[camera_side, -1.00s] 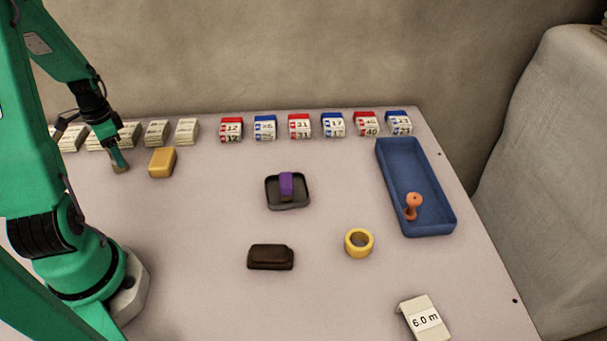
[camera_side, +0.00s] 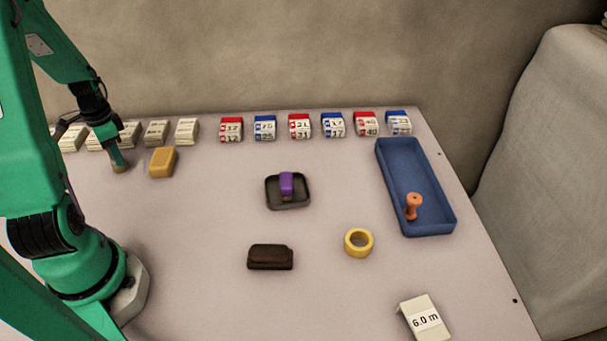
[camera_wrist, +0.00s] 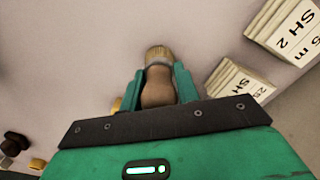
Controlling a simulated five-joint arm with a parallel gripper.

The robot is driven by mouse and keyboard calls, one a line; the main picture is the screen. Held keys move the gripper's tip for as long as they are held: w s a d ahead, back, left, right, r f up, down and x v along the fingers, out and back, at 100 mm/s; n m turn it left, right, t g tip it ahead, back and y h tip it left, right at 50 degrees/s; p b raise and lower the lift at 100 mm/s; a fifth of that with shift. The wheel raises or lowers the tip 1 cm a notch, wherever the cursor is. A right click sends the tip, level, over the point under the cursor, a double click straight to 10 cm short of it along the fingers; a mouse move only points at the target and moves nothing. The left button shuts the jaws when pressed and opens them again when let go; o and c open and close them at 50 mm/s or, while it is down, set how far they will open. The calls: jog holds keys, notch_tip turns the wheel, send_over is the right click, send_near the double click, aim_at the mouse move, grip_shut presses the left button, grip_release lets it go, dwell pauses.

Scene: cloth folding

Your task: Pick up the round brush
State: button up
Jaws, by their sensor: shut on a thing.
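The round brush (camera_wrist: 158,85) has a brown rounded handle and a tan bristle end. In the wrist view it sits between the two green fingers of my gripper (camera_wrist: 158,82), which are shut on its handle, with the bristles pointing away past the fingertips. In the side view my gripper (camera_side: 115,157) is low over the table at the left, and only the brush's tip (camera_side: 121,168) shows below the fingers. I cannot tell whether the tip touches the table.
A yellow block (camera_side: 162,162) is just right of my gripper. Paper stacks (camera_side: 157,132) and numbered blocks (camera_side: 299,126) line the back. A black tray (camera_side: 288,203) with a purple item, a dark brown block (camera_side: 270,257), a yellow ring (camera_side: 359,243) and a blue tray (camera_side: 447,221) lie further right.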

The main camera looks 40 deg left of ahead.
jog(key=shift+r, duration=0.15)
jog(key=shift+r, duration=0.5)
notch_tip(320, 180, up, 3)
jog(key=shift+r, duration=0.1)
jog(key=w+d+r, duration=0.5)
jog(key=d+r, duration=0.1)
jog(key=d, duration=0.4)
jog(key=shift+d+r, duration=0.25)
jog(key=shift+w, duration=0.15)
